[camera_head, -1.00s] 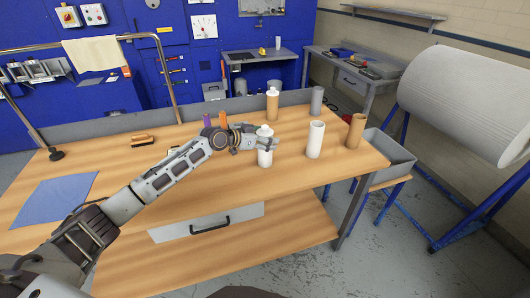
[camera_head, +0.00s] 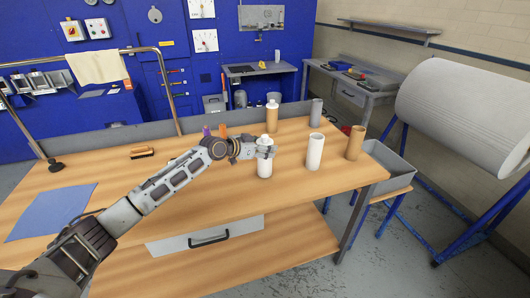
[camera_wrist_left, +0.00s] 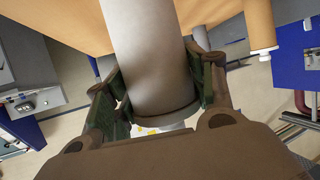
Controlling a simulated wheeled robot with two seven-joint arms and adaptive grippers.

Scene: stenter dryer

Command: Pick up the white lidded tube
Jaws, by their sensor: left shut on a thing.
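The white lidded tube (camera_head: 265,168) is upright at the middle right of the wooden table (camera_head: 215,185). My left gripper (camera_head: 266,152) reaches in from the left and is shut around the tube's upper body, below the lid. The head view does not show clearly whether the tube's base touches the table. In the left wrist view, the pale grey-looking tube (camera_wrist_left: 148,55) is between the green-padded fingers (camera_wrist_left: 160,85), which press on both sides. My right gripper is out of view.
A plain white tube (camera_head: 315,153) and a brown tube (camera_head: 355,143) stand to the right. A tan lidded tube (camera_head: 272,117) and a grey tube (camera_head: 316,112) stand behind. A brush (camera_head: 143,152) and blue cloth (camera_head: 50,212) lie at left. The front of the table is clear.

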